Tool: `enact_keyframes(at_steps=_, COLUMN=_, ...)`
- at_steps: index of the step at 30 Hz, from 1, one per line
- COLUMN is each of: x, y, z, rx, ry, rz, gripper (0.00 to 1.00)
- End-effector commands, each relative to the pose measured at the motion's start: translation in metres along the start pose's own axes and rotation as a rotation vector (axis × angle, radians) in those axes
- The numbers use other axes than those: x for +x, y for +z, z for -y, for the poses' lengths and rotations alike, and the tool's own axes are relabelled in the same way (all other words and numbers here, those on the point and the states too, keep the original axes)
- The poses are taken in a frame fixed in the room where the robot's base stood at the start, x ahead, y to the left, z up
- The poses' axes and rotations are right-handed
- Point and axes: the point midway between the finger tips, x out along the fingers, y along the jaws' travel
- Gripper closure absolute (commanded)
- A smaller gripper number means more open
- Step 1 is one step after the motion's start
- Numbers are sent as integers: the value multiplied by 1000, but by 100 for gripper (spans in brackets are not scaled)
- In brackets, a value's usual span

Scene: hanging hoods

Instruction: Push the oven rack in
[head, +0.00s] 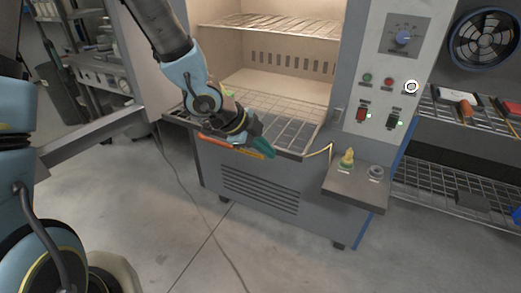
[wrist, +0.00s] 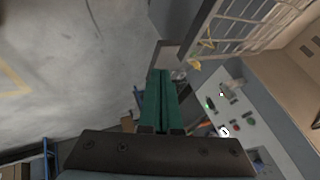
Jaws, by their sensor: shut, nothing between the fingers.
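The oven (head: 265,190) is a grey cabinet with an open, lit, beige chamber. The lower oven rack (head: 292,134) is a wire grid that sticks out past the chamber opening at the front. The rack also shows at the upper right of the wrist view (wrist: 240,32). My arm hides part of the rack's left side.
An upper wire rack (head: 280,25) sits inside the chamber. A control panel (head: 385,75) with knob and switches is to the right, above a small grey shelf (head: 345,190) bearing a yellow-green piece (head: 347,158). Wire shelving (head: 440,180) stands farther right. The floor in front is clear except a cable.

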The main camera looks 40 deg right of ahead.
Motion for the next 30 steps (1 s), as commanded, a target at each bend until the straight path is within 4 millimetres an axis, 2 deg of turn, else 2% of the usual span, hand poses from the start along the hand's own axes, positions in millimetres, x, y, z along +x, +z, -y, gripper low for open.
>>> enact_keyframes(at_steps=14, x=93, y=1, z=-1, rx=-2, ry=4, rz=4, gripper=100)
enact_keyframes(at_steps=15, x=90, y=0, z=11, rx=-5, ry=-1, rz=4, gripper=100)
enact_keyframes(at_steps=19, x=98, y=1, z=26, rx=-7, ry=-1, rz=4, gripper=100)
enact_keyframes(at_steps=24, x=105, y=2, z=34, rx=-6, ry=0, rz=5, gripper=100)
enact_keyframes(at_steps=30, x=107, y=3, z=35, rx=-6, ry=0, rz=5, gripper=100)
